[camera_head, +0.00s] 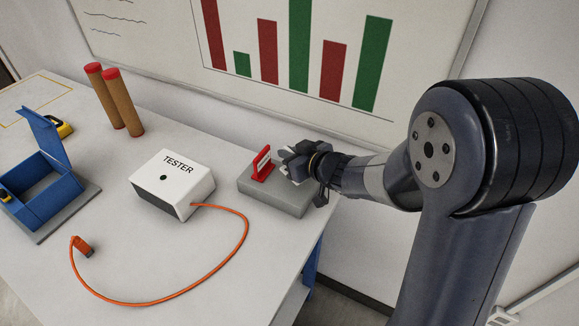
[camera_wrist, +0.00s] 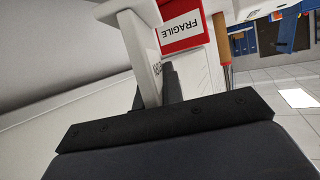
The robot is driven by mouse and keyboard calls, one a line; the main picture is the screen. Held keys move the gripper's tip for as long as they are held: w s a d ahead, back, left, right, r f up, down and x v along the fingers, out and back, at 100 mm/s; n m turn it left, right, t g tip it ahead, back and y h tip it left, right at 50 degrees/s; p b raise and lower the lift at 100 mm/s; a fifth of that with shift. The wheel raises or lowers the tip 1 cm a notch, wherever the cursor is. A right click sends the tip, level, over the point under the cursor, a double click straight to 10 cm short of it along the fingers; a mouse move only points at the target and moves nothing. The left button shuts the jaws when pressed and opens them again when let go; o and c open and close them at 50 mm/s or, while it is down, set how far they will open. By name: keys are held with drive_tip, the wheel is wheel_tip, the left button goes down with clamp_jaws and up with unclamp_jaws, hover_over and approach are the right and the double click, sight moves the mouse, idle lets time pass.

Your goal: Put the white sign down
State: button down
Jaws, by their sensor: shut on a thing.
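My gripper (camera_head: 298,163) is over the grey block (camera_head: 258,192) at the table's right end. It is shut on the white sign (camera_wrist: 140,52), which fills the upper middle of the wrist view as a pale upright plate with a wider top. In the head view, only a small white part of the sign (camera_head: 293,176) shows beside the fingers. I cannot tell whether the sign touches the block. A red sign (camera_head: 262,166) stands on the block just left of my gripper. In the wrist view, the red sign (camera_wrist: 184,34) reads FRAGILE.
A white TESTER box (camera_head: 172,183) stands left of the block, with an orange cable (camera_head: 240,243) looping across the front. Two brown tubes with red caps (camera_head: 118,100) stand behind. An open blue box (camera_head: 45,187) sits at the left. A whiteboard (camera_head: 330,40) is behind the table.

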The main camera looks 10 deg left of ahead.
drive_tip(key=shift+f+b, duration=0.35)
drive_tip(key=shift+f, duration=1.45)
drive_tip(key=shift+f, duration=0.1)
drive_tip(key=shift+f, duration=0.15)
drive_tip(key=c, duration=1.5)
unclamp_jaws()
drive_tip(key=shift+c, duration=0.2)
drive_tip(key=shift+r, duration=0.35)
drive_tip(key=p+v, duration=0.1)
drive_tip(key=v, duration=1.1)
drive_tip(key=shift+f, duration=0.1)
